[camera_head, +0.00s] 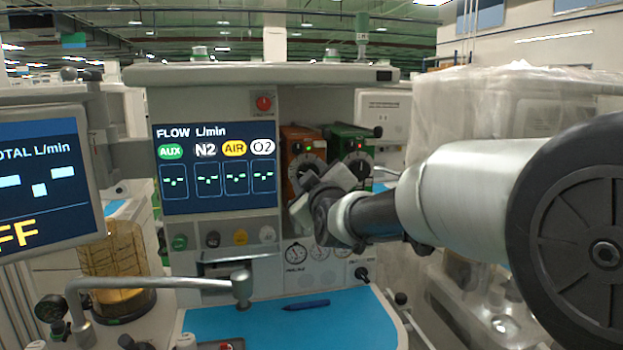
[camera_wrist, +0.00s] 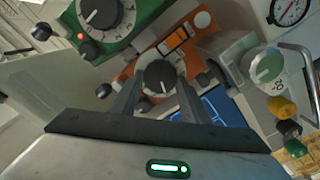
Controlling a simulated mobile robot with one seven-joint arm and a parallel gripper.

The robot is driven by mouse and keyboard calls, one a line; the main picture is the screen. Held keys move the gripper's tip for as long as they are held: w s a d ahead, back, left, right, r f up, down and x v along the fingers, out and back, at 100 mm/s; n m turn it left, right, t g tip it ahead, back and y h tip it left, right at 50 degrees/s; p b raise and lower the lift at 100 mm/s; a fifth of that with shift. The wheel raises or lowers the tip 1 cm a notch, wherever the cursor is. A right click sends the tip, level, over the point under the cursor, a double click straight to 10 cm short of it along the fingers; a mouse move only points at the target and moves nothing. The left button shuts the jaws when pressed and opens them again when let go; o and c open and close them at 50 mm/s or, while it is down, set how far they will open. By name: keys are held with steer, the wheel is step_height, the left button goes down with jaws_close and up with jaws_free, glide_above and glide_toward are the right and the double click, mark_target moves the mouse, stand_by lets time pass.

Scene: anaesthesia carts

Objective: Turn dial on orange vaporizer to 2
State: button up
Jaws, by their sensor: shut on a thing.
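The orange vaporizer (camera_head: 291,137) stands to the right of the flow screen, its lower front partly hidden behind my gripper. In the wrist view its orange face (camera_wrist: 130,78) is tilted. Its black dial (camera_wrist: 160,76), with a pale mark on top, sits between my two fingers. My gripper (camera_head: 308,190) reaches in from the right at the vaporizer's front. In the wrist view my gripper (camera_wrist: 160,80) is shut on the dial, one finger on each side. I cannot read which number the dial points to.
A green vaporizer (camera_head: 349,135) with its own dial (camera_wrist: 102,12) stands close on the right. Gauges (camera_head: 296,254) sit below. The blue work surface (camera_head: 260,318) holds a blue pen (camera_head: 306,305). A plastic-wrapped unit (camera_head: 480,110) stands at the right, behind my arm.

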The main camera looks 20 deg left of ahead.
steer(key=shift+n, duration=0.3)
steer(key=o, duration=1.1)
steer(key=shift+c, duration=0.2)
steer(key=v, duration=1.7)
steer(key=shift+s+p, duration=0.25)
steer(key=shift+p, duration=0.15)
steer(key=shift+d+f, duration=0.1)
steer(key=shift+d, duration=0.05)
